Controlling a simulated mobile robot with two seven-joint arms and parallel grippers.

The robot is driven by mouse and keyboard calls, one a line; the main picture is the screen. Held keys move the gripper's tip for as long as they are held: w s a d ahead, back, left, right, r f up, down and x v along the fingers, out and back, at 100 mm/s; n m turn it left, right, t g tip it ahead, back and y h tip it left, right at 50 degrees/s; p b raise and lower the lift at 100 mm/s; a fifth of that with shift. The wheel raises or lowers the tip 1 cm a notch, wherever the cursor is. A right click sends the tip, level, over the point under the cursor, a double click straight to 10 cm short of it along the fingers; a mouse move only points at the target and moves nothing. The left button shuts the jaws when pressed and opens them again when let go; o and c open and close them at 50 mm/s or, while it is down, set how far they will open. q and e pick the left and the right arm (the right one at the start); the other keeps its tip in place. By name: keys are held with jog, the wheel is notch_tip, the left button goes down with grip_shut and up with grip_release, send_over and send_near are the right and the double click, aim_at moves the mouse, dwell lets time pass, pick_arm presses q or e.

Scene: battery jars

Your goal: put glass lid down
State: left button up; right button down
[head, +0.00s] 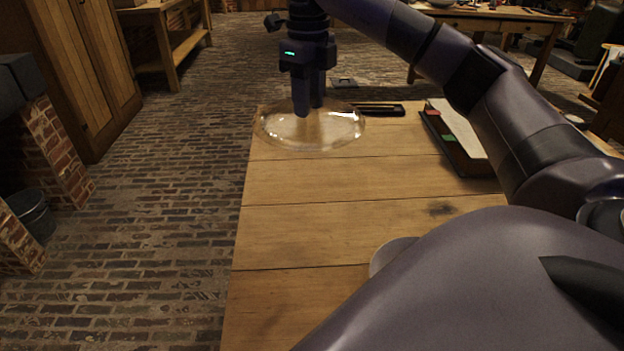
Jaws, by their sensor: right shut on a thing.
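A clear, round glass lid (340,132) shows at the far left corner of the wooden table (300,215). My right gripper (308,108) points down over the middle of the lid and is shut on it, with the fingers close together. Part of the lid reaches past the table's left edge. I cannot tell whether the lid touches the table top or hangs a little above it. My left gripper is not in view.
A dark tray or book with coloured tabs (450,140) lies at the table's right. A slim dark case (380,109) lies at the far edge. A pale round thing (388,256) is partly hidden behind my arm. The table's middle is clear.

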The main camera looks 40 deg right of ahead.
jog(key=shift+s+d+r+m, duration=0.15)
jog(key=shift+d+r+m, duration=0.15)
jog(key=shift+m, duration=0.4)
notch_tip(320, 180, down, 20)
jog(key=b, duration=0.3)
jog(key=shift+r, duration=0.15)
jog(key=c, duration=0.8)
grip_release()
notch_tip(320, 180, up, 12)
jog(key=shift+r+p, duration=0.1)
jog(key=shift+p, duration=0.65)
